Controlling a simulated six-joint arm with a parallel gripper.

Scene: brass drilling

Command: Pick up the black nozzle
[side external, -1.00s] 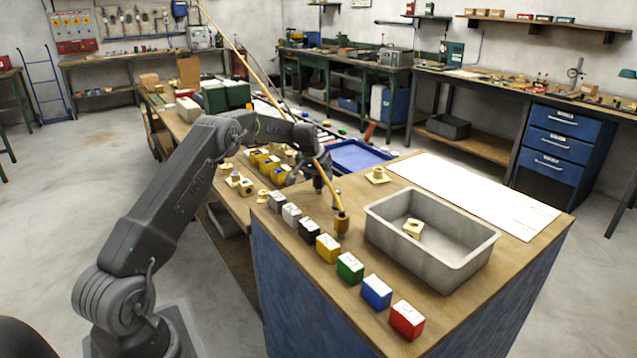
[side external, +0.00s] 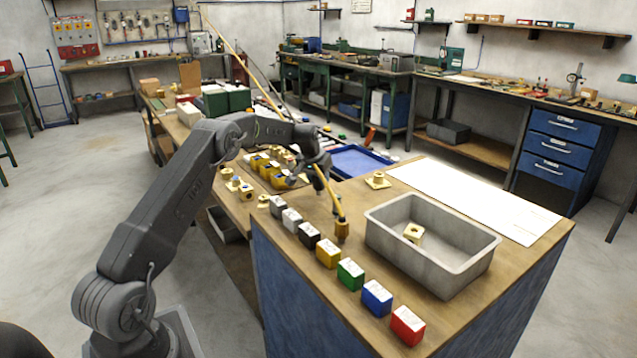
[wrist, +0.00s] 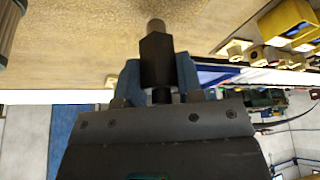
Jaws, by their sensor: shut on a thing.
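The black nozzle (wrist: 156,62) shows in the wrist view, held between the two blue-grey fingers of my gripper (wrist: 156,82). It has a dark faceted body and a narrower grey-brown tip pointing away from the wrist. In the side view my gripper (side external: 292,180) is tilted above the left edge of the wooden bench top, behind the row of small boxes. The nozzle is too small and dark to make out there.
A grey metal bin (side external: 455,262) with a brass part (side external: 413,232) inside stands on the bench. Several coloured boxes (side external: 350,273) line its front edge. A brass piece with a yellow hose (side external: 342,229) stands beside the bin. A white sheet (side external: 475,200) lies behind.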

